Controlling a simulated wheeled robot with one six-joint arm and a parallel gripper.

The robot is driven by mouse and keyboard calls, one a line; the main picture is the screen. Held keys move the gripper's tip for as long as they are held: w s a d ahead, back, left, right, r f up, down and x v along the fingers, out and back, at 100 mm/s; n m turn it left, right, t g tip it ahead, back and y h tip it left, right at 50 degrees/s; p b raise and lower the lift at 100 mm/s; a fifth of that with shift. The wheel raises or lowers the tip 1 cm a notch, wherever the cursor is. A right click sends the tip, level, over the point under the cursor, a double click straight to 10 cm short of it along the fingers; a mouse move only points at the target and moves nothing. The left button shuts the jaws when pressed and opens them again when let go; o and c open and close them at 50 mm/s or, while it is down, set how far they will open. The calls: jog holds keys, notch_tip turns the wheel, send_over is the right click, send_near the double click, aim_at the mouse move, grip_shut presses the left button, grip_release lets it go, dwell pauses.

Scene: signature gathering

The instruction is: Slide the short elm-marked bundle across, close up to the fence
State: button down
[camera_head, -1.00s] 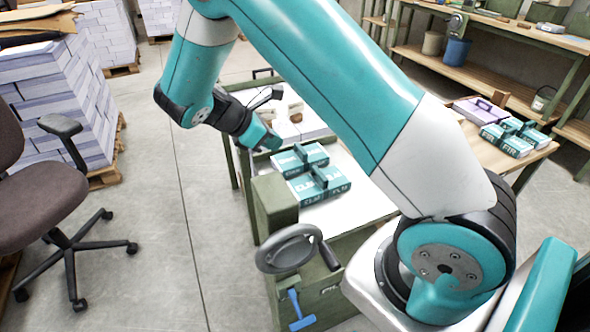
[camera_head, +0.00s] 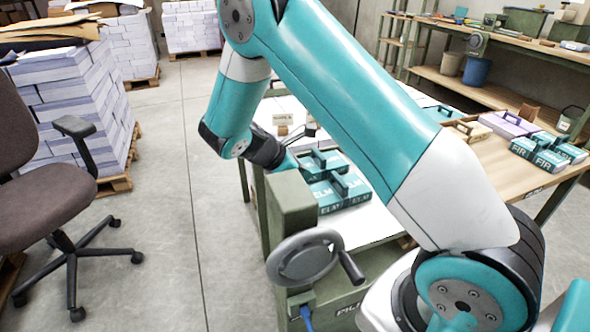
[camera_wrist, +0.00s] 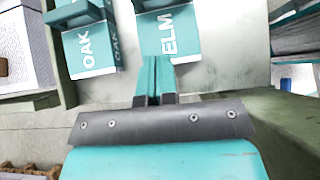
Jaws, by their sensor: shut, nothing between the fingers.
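The elm-marked bundle (camera_head: 348,197) is a teal block with white ELM lettering and a raised upright grip on top. It lies on the white top of the green-framed bench. In the wrist view the ELM bundle (camera_wrist: 170,38) is upper centre, its far part cut off. My gripper (camera_wrist: 153,75) is shut and empty, its fingertips at the near end of the ELM bundle; I cannot tell whether they touch. An OAK bundle (camera_wrist: 88,50) lies left of it, with a small gap. I cannot clearly identify the fence.
A green post (camera_head: 291,205) and a grey handwheel (camera_head: 303,258) stand at the bench's near end. FIR bundles (camera_head: 548,157) lie on the wooden table at right.

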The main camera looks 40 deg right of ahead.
aim_at(335, 181)
jog(key=x, duration=0.4)
jog(key=d, duration=0.1)
jog(key=s+d, duration=0.1)
jog(key=d, duration=0.1)
jog(key=shift+d+f, duration=0.15)
jog(key=shift+d, duration=0.05)
jog(key=shift+s+d, duration=0.15)
jog(key=shift+d, duration=0.3)
jog(key=shift+d, duration=0.1)
